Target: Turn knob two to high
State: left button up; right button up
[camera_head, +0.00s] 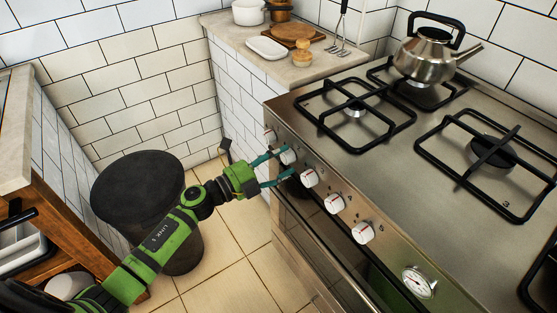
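The stove front (322,222) carries a row of white knobs with red marks. Knob two (288,156) is the second from the far left end, beside the first knob (270,135). The third knob (309,178) is just to its right. My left gripper (287,163) reaches in from the left with its two teal fingers apart. The fingertips are at knob two, one on its upper side and one on its lower side. I cannot tell whether they touch it. The knob's mark is too small to read. My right gripper is out of view.
More knobs (335,204) and a round dial (418,281) continue along the stove front. A kettle (428,58) stands on a back burner. A dark-lidded bin (138,190) stands on the floor under my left arm. A wooden counter (22,205) is at left.

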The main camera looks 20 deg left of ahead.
pick_arm(q)
jog(key=shift+f, duration=0.1)
jog(key=v, duration=1.2)
